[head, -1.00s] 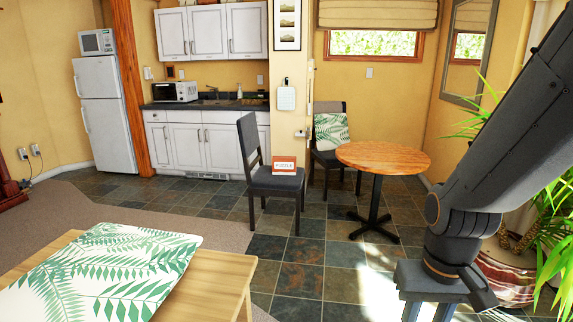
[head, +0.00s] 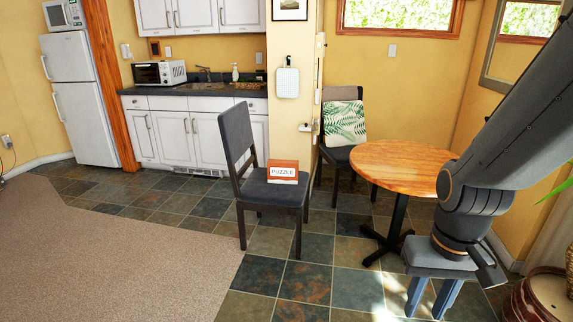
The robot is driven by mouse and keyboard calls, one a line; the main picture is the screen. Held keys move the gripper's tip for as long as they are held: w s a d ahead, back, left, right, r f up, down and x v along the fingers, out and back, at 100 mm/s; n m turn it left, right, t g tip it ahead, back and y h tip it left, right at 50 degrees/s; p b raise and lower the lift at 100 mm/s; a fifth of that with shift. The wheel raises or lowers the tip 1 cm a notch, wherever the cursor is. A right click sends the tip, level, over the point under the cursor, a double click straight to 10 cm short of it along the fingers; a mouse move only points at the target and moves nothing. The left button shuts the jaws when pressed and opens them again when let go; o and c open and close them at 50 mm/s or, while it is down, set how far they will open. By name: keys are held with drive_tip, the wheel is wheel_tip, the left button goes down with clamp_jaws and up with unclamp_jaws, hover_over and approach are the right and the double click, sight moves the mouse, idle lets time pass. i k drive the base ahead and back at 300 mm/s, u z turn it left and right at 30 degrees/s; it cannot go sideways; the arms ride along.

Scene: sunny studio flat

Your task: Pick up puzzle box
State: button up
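The puzzle box (head: 283,171) is a small orange-red box with a white label reading PUZZLE. It sits upright on the seat of a dark chair (head: 262,192) near the middle of the head view. My gripper (head: 432,298) hangs at the lower right, pointing down, with two blue-grey fingers apart and nothing seen between them. It is well to the right of the box and nearer to me, not touching it.
A round wooden table (head: 391,166) on a black pedestal stands right of the chair. A second chair with a leaf-patterned cushion (head: 344,123) is behind. Kitchen cabinets (head: 205,138) and a fridge (head: 86,100) line the back left. The carpet (head: 110,265) and tiled floor ahead are clear.

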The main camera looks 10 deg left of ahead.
sight(278, 171)
drive_tip(key=i, duration=1.45)
drive_tip(key=u, duration=1.3)
drive_tip(key=i, duration=2)
drive_tip(key=z, duration=1.15)
drive_tip(key=i, duration=0.3)
drive_tip(key=z, duration=0.7)
